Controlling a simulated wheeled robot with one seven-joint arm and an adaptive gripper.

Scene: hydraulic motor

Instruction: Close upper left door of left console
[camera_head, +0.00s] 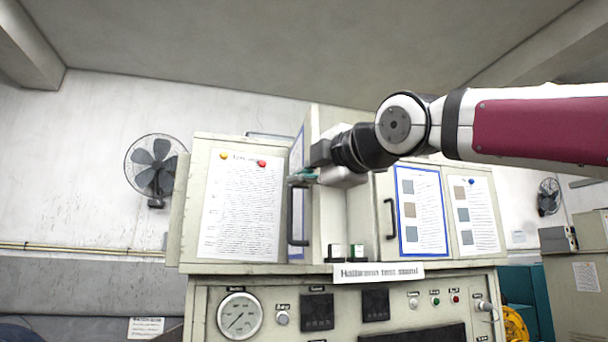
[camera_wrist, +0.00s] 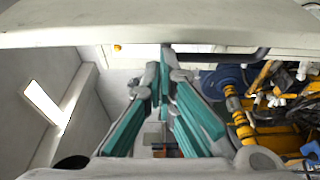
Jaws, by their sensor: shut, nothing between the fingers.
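The left console (camera_head: 270,277) stands ahead, with doors in its upper part. A beige panel with a white notice (camera_head: 240,205) fills its upper left. Just right of it, a door with a blue-edged sheet and dark handle (camera_head: 298,215) shows steeply edge-on, standing out from the front. My gripper (camera_head: 302,176) is at this door's upper part, just above the handle; whether it touches is unclear. In the wrist view my gripper's teal-padded fingers (camera_wrist: 164,75) come together with nothing between them. A pale board edge (camera_wrist: 150,25) crosses close above them.
Right of my gripper are a door with a blue-edged sheet (camera_head: 420,210) and a panel with another sheet (camera_head: 477,215). Gauge (camera_head: 240,315) and controls lie below. Yellow pipework (camera_wrist: 240,120) and a blue part (camera_wrist: 225,80) show in the wrist view. A wall fan (camera_head: 155,168) hangs left.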

